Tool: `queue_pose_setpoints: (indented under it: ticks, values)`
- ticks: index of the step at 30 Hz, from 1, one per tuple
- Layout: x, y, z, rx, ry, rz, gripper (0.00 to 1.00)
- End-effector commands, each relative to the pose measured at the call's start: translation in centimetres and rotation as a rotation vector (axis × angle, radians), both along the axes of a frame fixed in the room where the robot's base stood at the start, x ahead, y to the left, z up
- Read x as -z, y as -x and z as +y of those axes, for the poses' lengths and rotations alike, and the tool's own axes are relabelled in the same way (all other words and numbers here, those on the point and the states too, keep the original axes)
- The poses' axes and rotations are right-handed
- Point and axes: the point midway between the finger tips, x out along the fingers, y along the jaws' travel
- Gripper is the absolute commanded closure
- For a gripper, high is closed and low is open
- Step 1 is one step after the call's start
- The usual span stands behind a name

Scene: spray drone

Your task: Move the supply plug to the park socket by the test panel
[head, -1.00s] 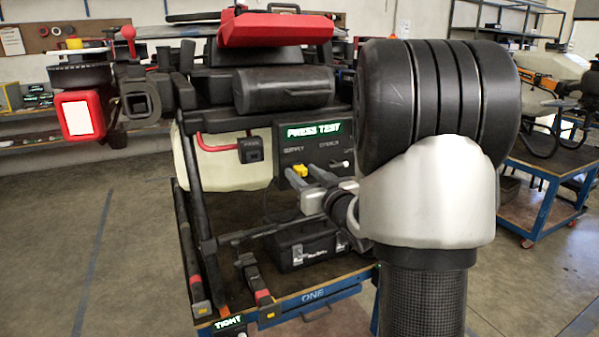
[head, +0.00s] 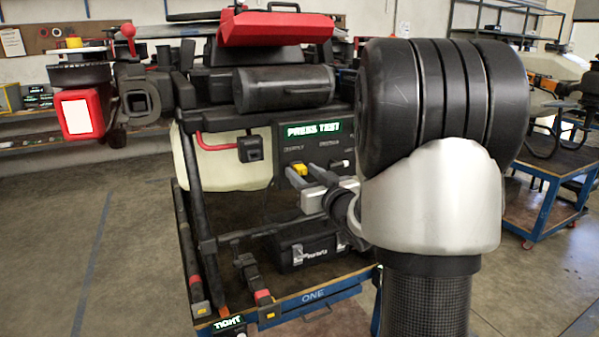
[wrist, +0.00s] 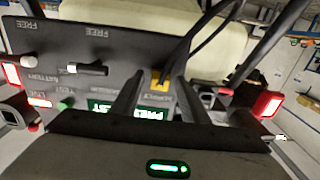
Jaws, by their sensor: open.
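The supply plug (head: 299,169) is a small yellow piece at the test panel (head: 292,148), under the SUPPLY label. In the wrist view the yellow plug (wrist: 158,80) shows between the fingertips of my gripper (wrist: 160,88). My gripper (head: 306,174) is open, its two grey fingers reaching to the panel around the plug. I cannot tell whether they touch it. A black box (head: 251,148) with a red tube, left of the panel, looks like the park socket. The plug's seat is hidden.
A black tank (head: 284,88) and a red cover (head: 276,28) sit above the panel. A black case (head: 305,250) rests below on the blue-edged cart (head: 313,296). Dark frame bars stand at left. In the wrist view a black lever (wrist: 87,69) sits beside the plug.

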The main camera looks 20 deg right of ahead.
Motion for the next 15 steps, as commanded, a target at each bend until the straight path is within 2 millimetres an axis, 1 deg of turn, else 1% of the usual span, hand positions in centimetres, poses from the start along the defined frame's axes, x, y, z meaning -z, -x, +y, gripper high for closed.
queue_pose_setpoints:
  ticks: [3,4,11,15]
  values:
    - [-0.05,0.00,-0.01,0.000,0.000,0.000,0.59]
    - [-0.05,0.00,0.00,0.000,0.000,0.000,0.61]
    - [-0.05,0.00,0.00,0.000,0.000,-0.001,1.00]
    - [-0.06,0.01,-0.01,0.000,0.000,-0.001,1.00]
